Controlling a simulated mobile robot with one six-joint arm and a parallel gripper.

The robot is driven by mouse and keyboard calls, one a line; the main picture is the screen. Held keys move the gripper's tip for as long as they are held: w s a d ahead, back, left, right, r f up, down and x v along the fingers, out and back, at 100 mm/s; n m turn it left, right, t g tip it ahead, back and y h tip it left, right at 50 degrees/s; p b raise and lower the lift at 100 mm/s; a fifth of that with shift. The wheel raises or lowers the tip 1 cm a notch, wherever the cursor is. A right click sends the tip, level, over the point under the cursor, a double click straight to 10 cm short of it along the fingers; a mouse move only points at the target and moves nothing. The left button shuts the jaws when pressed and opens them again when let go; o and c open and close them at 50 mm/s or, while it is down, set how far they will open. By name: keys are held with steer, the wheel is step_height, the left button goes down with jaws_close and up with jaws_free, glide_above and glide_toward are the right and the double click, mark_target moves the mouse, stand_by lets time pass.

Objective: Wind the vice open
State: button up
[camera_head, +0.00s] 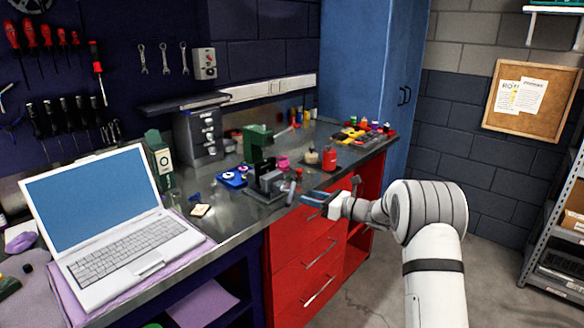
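The vice (268,184) is a small dark grey block on a base near the front edge of the metal workbench, in the middle of the view. A short greyish piece (291,190) shows at its front right side; it may be its handle, but it is too small to be sure. My gripper (313,201) has blue fingers and points left, just right of the vice at the bench edge, above the red drawers. I see no clear contact between them. Whether the fingers are apart or together is too small to tell. The jaw gap is unclear.
An open laptop (120,225) lies at the left. A green machine (258,142) stands behind the vice, a blue tray (232,178) to its left, and a red container (329,159) to its right. Red drawers (305,262) are below. Floor is clear at the front right.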

mark_target(291, 190)
steer(key=a+m+p, duration=0.1)
steer(key=a+p, duration=0.1)
steer(key=w+a+m+p, duration=0.1)
steer(key=a+p, duration=0.1)
steer(key=w+a+m+p, duration=0.1)
steer(key=a+p, duration=0.1)
steer(key=shift+w+a+r, duration=0.15)
steer(key=shift+a, duration=0.2)
stand_by(0.3)
steer(key=shift+c, duration=0.2)
jaws_close()
steer(key=shift+b, duration=0.3)
